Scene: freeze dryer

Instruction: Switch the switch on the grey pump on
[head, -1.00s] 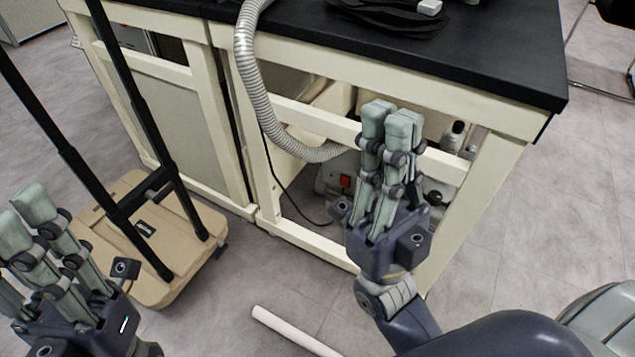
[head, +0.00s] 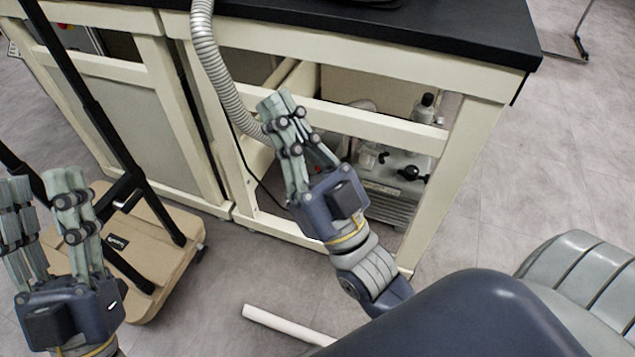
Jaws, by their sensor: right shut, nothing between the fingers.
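The grey pump (head: 393,183) sits on the floor inside the cream bench frame, under the black top. It has dark knobs and a bottle-like part on top. Its left part, where the red switch sits, is mostly hidden behind my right gripper; only a trace of red shows beside the fingers. My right gripper (head: 277,105) is shut and empty, with its fingers in front of the bench opening, pointing up and left. My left gripper (head: 38,185) is at the lower left, its fingers apart and nothing between them, far from the pump.
A cream rail (head: 375,127) crosses above the pump, and a bench leg (head: 447,185) stands to its right. A ribbed grey hose (head: 213,75) hangs down at the left of the opening. A tan trolley (head: 165,255) stands at left. A white bar (head: 285,325) lies low in front.

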